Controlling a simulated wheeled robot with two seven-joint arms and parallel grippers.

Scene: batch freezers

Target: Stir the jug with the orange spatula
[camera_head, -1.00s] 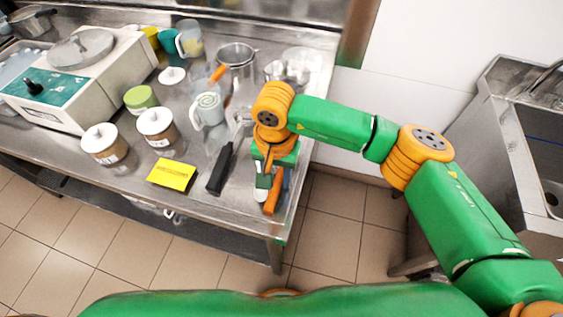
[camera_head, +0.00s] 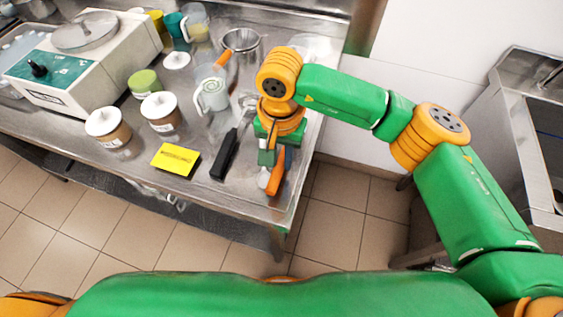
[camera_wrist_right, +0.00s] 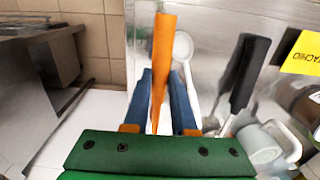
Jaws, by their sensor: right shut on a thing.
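The orange spatula (camera_head: 276,172) is near the table's front right corner. In the right wrist view its orange handle (camera_wrist_right: 162,50) runs between the two blue fingers of my right gripper (camera_wrist_right: 161,80), which is shut on it. In the head view my right gripper (camera_head: 268,156) points down there. I cannot tell whether the spatula is clear of the table. The pale jug (camera_head: 211,96), with a white handle, stands upright to the left and farther back; it also shows in the right wrist view (camera_wrist_right: 262,145). The jug's contents are unclear. My left gripper is out of view.
A black-handled tool (camera_head: 224,154) and a white spoon-like tool (camera_wrist_right: 183,46) lie beside the spatula. A yellow card (camera_head: 175,160), lidded jars (camera_head: 108,126) and a metal pot (camera_head: 240,43) stand around the jug. The batch freezer (camera_head: 80,65) is at the back left.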

